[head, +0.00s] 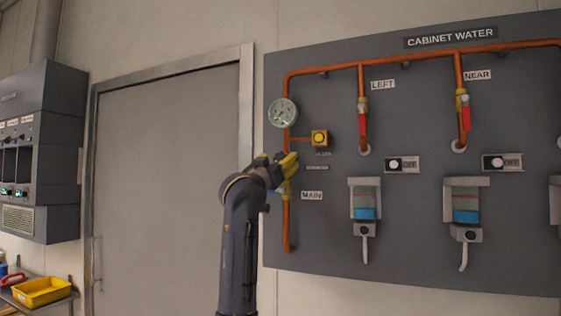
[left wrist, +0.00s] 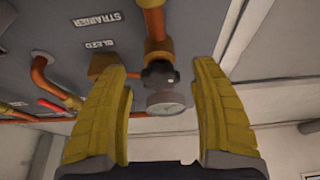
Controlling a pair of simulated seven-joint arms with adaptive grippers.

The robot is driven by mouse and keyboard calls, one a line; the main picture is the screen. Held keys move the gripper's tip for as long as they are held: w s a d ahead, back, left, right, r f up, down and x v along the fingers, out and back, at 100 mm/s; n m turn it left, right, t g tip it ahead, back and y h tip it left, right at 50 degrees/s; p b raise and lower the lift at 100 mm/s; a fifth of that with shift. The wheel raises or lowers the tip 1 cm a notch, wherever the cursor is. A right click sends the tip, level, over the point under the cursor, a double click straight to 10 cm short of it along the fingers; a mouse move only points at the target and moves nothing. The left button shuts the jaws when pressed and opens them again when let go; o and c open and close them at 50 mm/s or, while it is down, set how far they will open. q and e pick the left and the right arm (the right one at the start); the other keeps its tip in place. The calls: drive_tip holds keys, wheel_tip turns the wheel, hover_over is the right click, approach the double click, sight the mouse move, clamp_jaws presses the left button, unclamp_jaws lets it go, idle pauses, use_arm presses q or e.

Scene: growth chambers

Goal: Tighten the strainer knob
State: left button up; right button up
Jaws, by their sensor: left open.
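In the left wrist view a dark lobed knob (left wrist: 158,76) sits by a brass fitting (left wrist: 158,50) on the copper pipe, near the STRAINER label (left wrist: 97,20). My left gripper (left wrist: 164,85) is open, with one yellow finger on each side of the knob in the picture. No finger visibly touches it, and I cannot tell its depth between them. In the head view my left gripper (head: 291,162) is at the vertical pipe, above the MAIN label (head: 311,195), and hides the knob. My right gripper is not in view.
A round gauge (head: 283,112) and a yellow bleed fitting (head: 320,138) are close above my left gripper. Red-handled valves (head: 363,124) and blue-filled cups (head: 365,204) are to the right on the panel (head: 420,265). A closed door (head: 165,180) is on the left.

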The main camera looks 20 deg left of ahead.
use_arm(q)
drive_tip(key=shift+w+r, duration=0.25)
drive_tip(key=shift+w, duration=0.4)
drive_tip(key=shift+c, duration=0.4)
drive_tip(key=c, duration=1.2)
drive_tip(key=shift+c, duration=0.2)
drive_tip(key=shift+a+m, duration=0.1)
drive_tip(key=shift+m, duration=0.2)
